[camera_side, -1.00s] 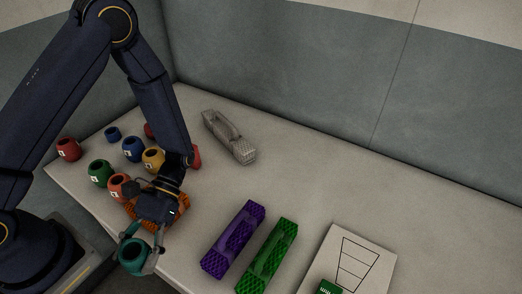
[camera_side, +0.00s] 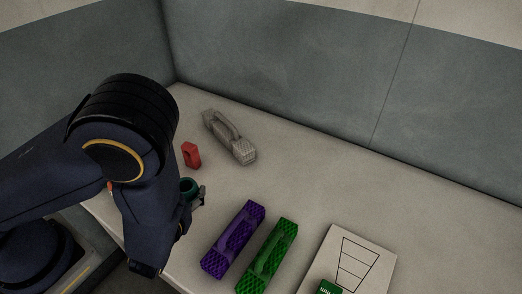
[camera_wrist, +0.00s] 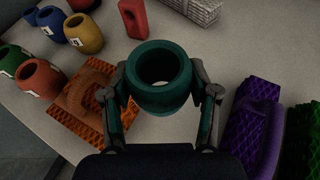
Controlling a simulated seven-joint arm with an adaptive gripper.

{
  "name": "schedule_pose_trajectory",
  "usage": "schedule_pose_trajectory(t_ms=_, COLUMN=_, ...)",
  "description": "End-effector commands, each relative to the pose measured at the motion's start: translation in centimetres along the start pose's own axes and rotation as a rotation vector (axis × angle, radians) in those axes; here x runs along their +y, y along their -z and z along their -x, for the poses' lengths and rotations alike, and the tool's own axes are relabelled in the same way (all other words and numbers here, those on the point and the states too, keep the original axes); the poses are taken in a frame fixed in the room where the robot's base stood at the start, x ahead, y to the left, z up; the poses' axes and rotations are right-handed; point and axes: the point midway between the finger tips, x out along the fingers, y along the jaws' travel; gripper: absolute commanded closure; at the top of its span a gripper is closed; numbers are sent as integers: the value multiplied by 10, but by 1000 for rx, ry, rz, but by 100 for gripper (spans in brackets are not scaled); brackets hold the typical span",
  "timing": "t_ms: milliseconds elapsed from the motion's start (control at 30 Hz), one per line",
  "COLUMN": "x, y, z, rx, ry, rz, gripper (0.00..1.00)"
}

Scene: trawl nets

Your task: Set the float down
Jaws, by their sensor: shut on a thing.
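The float is a teal, barrel-shaped piece with a round hole. In the wrist view the float (camera_wrist: 161,78) sits between the two fingers of my gripper (camera_wrist: 163,92), which is shut on it. In the side view the float (camera_side: 188,186) shows only partly, behind my arm, and my gripper (camera_side: 198,196) is partly hidden too. I cannot tell for certain whether the float touches the table (camera_side: 300,180) or hangs above it.
An orange net (camera_wrist: 88,100) lies left of the float, a purple net (camera_wrist: 250,125) and a green net (camera_side: 268,256) right. Several coloured floats stand at the far left. A red block (camera_side: 191,155) and grey net (camera_side: 229,137) lie behind. A printed board (camera_side: 350,262) is at the right.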

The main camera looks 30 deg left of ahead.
Motion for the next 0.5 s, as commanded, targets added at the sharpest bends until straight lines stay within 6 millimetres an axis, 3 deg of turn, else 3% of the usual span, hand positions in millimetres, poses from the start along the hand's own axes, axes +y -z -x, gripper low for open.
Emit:
schedule_pose_trajectory(t_ms=200, x=-24, y=19, z=8, rx=-7, ry=162, rz=-69, gripper=74)
schedule_pose_trajectory(t_ms=500, x=-27, y=45, z=-2, rx=-8, ry=169, rz=-72, gripper=74)
